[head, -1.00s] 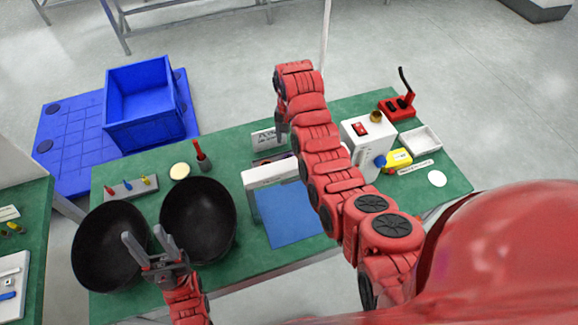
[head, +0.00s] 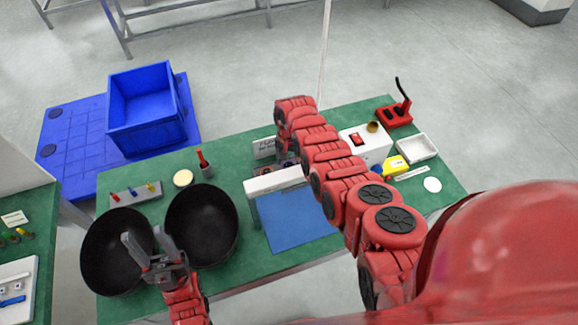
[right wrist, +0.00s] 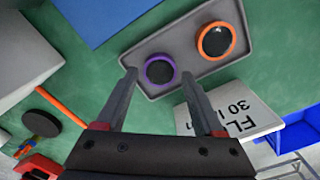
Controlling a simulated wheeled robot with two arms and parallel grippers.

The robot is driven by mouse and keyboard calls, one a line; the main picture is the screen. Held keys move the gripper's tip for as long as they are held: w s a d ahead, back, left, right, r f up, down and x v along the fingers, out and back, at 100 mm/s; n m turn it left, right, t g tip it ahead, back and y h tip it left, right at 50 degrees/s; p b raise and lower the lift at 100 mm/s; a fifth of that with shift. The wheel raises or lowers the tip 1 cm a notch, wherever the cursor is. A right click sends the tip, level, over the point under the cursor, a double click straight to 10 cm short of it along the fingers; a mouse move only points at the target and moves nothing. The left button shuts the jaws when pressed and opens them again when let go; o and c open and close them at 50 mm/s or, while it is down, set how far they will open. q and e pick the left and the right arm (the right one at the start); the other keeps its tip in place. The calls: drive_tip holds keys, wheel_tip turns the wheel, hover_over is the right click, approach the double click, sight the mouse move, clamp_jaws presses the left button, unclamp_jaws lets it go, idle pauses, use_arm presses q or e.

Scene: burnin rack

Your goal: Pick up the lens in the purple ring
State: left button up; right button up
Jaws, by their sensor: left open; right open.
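The lens in the purple ring (right wrist: 160,70) lies in a grey tray (right wrist: 182,42) in the right wrist view. A lens in an orange ring (right wrist: 215,41) sits beside it in the same tray. My right gripper (right wrist: 158,72) is open, its two fingers on either side of the purple ring in the picture; I cannot tell the height between them. In the head view my right gripper (head: 285,160) is mostly hidden behind its own arm, and the tray is largely covered. My left gripper (head: 148,246) is open and empty over the black bowls.
Two black bowls (head: 203,213) stand at the table's left. A white-topped stand (head: 275,180) and a blue mat (head: 295,222) are near the tray. A white sign (right wrist: 238,108) stands beside the tray. A white box with a red switch (head: 366,148) is to the right.

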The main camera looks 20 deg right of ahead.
drive_tip(key=shift+f, duration=0.95)
drive_tip(key=c, duration=1.1)
drive_tip(key=shift+r, duration=0.15)
